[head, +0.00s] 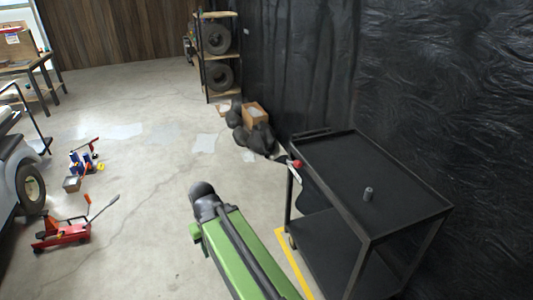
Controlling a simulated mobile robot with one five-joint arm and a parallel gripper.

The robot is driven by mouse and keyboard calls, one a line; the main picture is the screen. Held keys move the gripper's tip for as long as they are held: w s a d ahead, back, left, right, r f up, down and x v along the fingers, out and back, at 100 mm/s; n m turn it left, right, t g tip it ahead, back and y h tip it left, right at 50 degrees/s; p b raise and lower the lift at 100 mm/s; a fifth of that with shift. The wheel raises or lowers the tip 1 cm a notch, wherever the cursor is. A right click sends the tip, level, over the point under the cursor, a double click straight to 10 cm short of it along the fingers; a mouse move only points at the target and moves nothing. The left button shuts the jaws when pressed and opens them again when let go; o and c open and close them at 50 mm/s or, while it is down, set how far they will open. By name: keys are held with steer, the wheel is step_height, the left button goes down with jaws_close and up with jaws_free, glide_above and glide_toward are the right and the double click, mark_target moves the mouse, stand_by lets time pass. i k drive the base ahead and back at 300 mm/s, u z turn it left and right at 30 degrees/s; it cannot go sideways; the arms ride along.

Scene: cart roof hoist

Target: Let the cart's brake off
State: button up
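The black two-shelf cart (339,150) stands at the right against the dark wall covering. My green arm reaches up from the bottom middle, left of the cart, and ends in a dark rounded part. No gripper fingers show. The arm is apart from the lever in the picture.
A small grey cylinder (368,194) stands on the cart's top. A yellow floor line (293,262) runs beside the cart. Black bags and a cardboard box (254,113) lie behind it. A red floor jack (62,234) and a vehicle are at left. The middle floor is clear.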

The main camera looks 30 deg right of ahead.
mark_target(296, 163)
steer(key=u, duration=0.35)
steer(key=i, duration=0.95)
steer(key=u, duration=0.3)
steer(key=k, duration=0.85)
steer(key=u, duration=0.2)
steer(key=i, duration=0.85)
steer(key=z, duration=0.1)
